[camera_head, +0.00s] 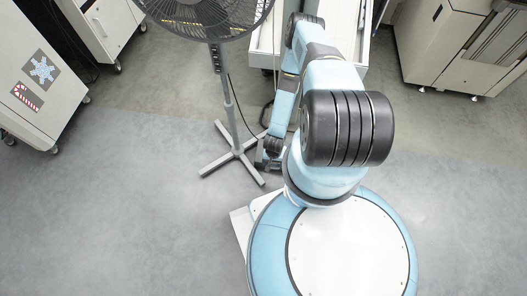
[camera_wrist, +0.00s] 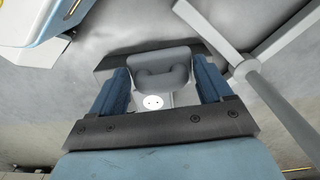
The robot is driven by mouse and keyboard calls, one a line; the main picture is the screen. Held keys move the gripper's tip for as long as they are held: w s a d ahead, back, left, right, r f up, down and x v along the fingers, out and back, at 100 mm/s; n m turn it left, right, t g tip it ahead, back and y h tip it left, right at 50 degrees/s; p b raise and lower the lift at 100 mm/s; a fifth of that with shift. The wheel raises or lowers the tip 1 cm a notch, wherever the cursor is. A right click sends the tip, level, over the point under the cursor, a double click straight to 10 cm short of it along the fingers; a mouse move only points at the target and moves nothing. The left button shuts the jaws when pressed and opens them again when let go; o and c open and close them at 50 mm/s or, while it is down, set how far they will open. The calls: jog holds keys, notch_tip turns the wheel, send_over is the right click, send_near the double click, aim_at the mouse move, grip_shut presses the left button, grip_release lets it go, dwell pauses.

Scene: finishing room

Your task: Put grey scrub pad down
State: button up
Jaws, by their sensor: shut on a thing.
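The grey scrub pad (camera_wrist: 165,60) is a smooth grey piece with a rounded, handle-like upper part. In the wrist view it sits between the two blue-sided fingers of my gripper (camera_wrist: 162,75), which is shut on it. Grey floor shows around and beyond it; I cannot tell whether the pad touches the floor.
A pedestal fan (camera_head: 215,90) stands close to the left of my gripper; its cross-shaped foot also shows in the wrist view (camera_wrist: 240,66). A white bench or cart (camera_head: 262,45) is behind my arm. Cabinets stand at left (camera_head: 35,85) and right (camera_head: 460,50). Floor at left is clear.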

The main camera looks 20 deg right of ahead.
jog(key=shift+d, duration=0.1)
jog(key=w+f, duration=0.2)
jog(key=w, duration=0.2)
jog(key=w+f, duration=0.3)
jog(key=w, duration=0.1)
jog(key=w+f, duration=0.3)
jog(key=w, duration=0.1)
jog(key=shift+w+d, duration=0.2)
jog(key=shift+d, duration=0.15)
jog(key=shift+w+f, duration=0.45)
jog(key=shift+f, duration=0.25)
jog(key=shift+w+f, duration=0.15)
jog(key=shift+f, duration=0.65)
jog(key=shift+w+f, duration=0.1)
jog(key=shift+f, duration=0.7)
jog(key=o, duration=0.9)
jog(key=shift+o, duration=0.2)
jog(key=shift+d, duration=0.1)
jog(key=shift+f, duration=0.15)
